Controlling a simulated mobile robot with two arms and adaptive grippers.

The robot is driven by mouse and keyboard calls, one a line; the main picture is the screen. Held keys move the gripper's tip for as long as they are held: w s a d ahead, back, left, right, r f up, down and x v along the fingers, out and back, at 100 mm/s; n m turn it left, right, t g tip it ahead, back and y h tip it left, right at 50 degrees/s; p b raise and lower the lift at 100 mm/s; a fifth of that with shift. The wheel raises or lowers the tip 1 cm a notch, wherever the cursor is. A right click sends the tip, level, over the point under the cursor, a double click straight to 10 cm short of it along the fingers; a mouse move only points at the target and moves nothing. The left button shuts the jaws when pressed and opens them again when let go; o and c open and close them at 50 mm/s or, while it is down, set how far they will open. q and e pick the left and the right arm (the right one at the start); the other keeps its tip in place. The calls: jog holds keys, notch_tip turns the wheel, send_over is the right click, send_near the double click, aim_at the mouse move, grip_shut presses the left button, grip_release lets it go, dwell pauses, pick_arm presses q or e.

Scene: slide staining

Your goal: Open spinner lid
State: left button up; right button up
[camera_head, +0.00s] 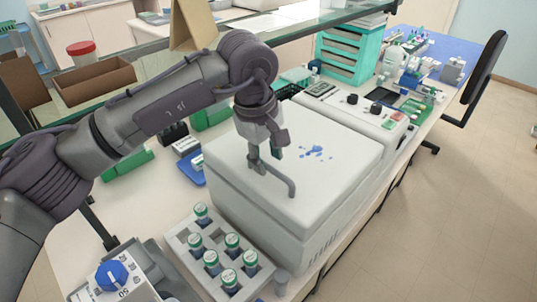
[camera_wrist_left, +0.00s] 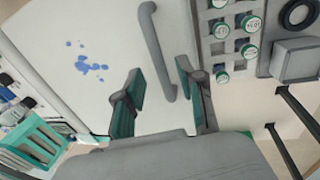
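The spinner is a white box (camera_head: 245,215) on the bench, and its flat white lid (camera_head: 335,180) is down, with blue stains on top. A grey bar handle (camera_head: 285,186) stands on the lid near its front left edge; it also shows in the left wrist view (camera_wrist_left: 156,45). My left gripper (camera_head: 265,157) points down over the handle's far end. In the left wrist view its two green-padded fingers (camera_wrist_left: 160,80) are apart, with the handle's end between them. I see no clear contact. My right gripper is not in view.
A grey rack (camera_head: 183,240) with several green-capped bottles stands close in front of the spinner. A device with a blue knob (camera_head: 111,275) is at front left. A control panel (camera_head: 360,112) and green drawers (camera_head: 345,55) stand behind.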

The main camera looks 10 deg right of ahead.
pick_arm(q)
jog(key=shift+w+d+f, duration=0.1)
jog(key=shift+d+f, duration=0.05)
jog(key=shift+f, duration=0.8)
grip_shut()
